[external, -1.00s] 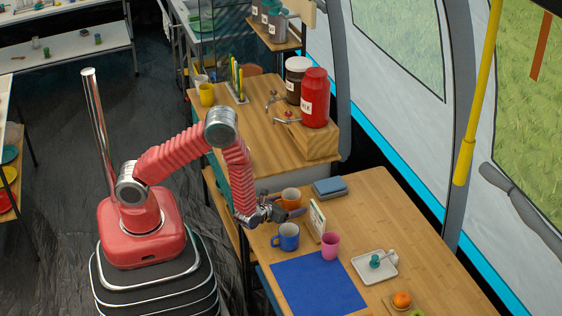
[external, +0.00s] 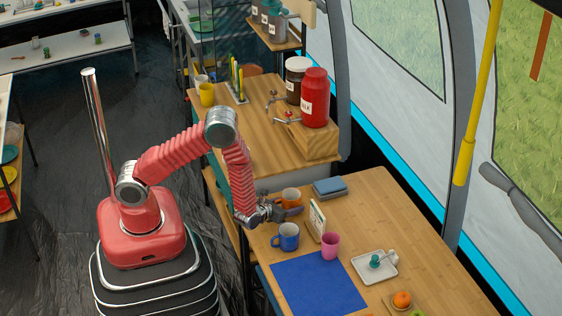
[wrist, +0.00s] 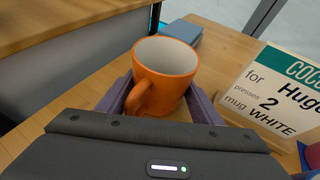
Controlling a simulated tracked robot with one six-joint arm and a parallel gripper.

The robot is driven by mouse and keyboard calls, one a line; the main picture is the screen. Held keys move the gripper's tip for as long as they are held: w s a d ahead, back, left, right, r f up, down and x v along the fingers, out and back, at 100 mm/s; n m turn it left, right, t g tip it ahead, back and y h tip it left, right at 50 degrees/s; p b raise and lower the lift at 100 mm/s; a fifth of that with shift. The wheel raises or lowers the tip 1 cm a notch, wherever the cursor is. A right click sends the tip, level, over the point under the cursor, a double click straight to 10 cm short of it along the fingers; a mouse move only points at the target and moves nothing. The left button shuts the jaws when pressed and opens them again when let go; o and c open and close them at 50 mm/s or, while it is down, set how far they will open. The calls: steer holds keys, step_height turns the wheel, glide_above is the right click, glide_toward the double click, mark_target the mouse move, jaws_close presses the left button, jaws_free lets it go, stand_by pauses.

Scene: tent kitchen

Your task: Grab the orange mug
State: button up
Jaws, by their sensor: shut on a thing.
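The orange mug (external: 291,196) stands upright on the wooden table, behind the blue mug (external: 286,236). In the wrist view the orange mug (wrist: 168,70) sits between the two fingers of my gripper (wrist: 160,100), with its white inside showing and its handle toward me. My gripper (external: 281,212) is shut on the orange mug, one finger on each side. In the external view my gripper partly hides the mug's lower part.
A standing sign card (external: 317,220) is close to the right, and it also shows in the wrist view (wrist: 275,95). A pink cup (external: 330,245), blue mat (external: 318,285), folded blue cloth (external: 330,187) and white tray (external: 374,266) are nearby. Free table lies beyond the card.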

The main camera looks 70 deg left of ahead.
steer(key=shift+r, duration=0.15)
steer(key=shift+c, duration=0.4)
step_height(320, 180, up, 10)
stand_by(0.5)
